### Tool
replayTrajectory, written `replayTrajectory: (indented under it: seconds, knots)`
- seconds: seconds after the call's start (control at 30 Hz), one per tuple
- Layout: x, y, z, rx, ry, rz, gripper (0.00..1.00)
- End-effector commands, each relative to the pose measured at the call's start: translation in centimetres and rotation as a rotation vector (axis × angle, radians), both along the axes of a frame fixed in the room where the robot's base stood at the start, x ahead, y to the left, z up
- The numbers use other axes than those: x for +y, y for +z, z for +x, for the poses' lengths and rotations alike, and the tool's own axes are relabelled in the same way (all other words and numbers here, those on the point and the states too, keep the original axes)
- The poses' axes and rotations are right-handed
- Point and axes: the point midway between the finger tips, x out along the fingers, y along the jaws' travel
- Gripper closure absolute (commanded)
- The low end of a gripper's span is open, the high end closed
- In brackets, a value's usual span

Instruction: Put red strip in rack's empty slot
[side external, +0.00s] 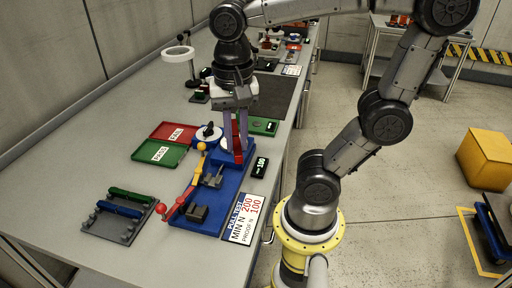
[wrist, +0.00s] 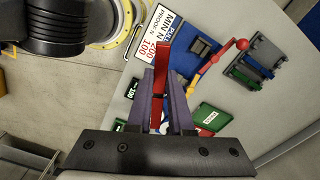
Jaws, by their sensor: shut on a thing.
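My gripper (side external: 236,150) is shut on the red strip (side external: 238,143), with its two purple fingers pointing down over the back end of the blue test fixture (side external: 232,190). In the wrist view the red strip (wrist: 163,70) stands between the fingers (wrist: 162,85) and reaches past their tips. Whether the strip touches the fixture is unclear. The grey rack (side external: 108,229) lies on the bench at the front left, apart from the gripper. It holds a green strip (side external: 132,196) at the back and a blue strip (side external: 120,209) in the middle; its front row looks bare.
A red and yellow lever (side external: 182,197) rises from the fixture between my gripper and the rack. Red FAIL (side external: 168,130) and green PASS (side external: 147,153) trays lie behind. A sign (side external: 242,222) and black display (side external: 260,167) sit at the right edge. The bench left of the trays is clear.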

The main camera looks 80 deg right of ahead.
Motion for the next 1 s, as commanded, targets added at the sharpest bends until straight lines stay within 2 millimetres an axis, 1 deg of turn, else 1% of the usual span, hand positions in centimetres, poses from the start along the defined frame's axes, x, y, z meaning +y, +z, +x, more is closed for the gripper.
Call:
replayTrajectory:
  seconds: [0.03, 0.2, 0.37, 0.4, 0.47, 0.6, 0.67, 0.7, 0.77, 0.8, 0.9, 1.0]
  knots:
    - [0.3, 0.7, 2.0, 0.004, 0.089, -0.001, 1.0]
    - [1.6, 2.0, 7.7, 0.004, 0.374, 0.0, 1.0]
    - [3.2, 2.0, 13.1, 0.004, 0.606, -0.001, 1.0]
    - [3.6, 1.8, 14.4, 0.005, 0.66, 0.0, 1.0]
    - [4.4, 1.3, 16.4, 0.005, 0.738, 0.0, 1.0]
    - [6.4, -0.5, 20.8, 0.005, 0.904, 0.0, 1.0]
    - [7.4, -1.6, 22.5, 0.006, 0.968, 0.0, 1.0]
    - [8.1, -2.5, 23.7, 0.005, 1.008, 0.0, 1.0]
    - [9.2, -4.0, 25.2, 0.006, 1.06, 0.0, 1.0]
    - [9.9, -5.2, 26.2, 0.007, 1.089, 0.0, 1.0]
    - [11.4, -8.1, 27.7, 0.006, 1.126, 0.0, 1.0]
    - [12.5, -10.6, 28.2, 0.006, 1.143, 0.0, 1.0]
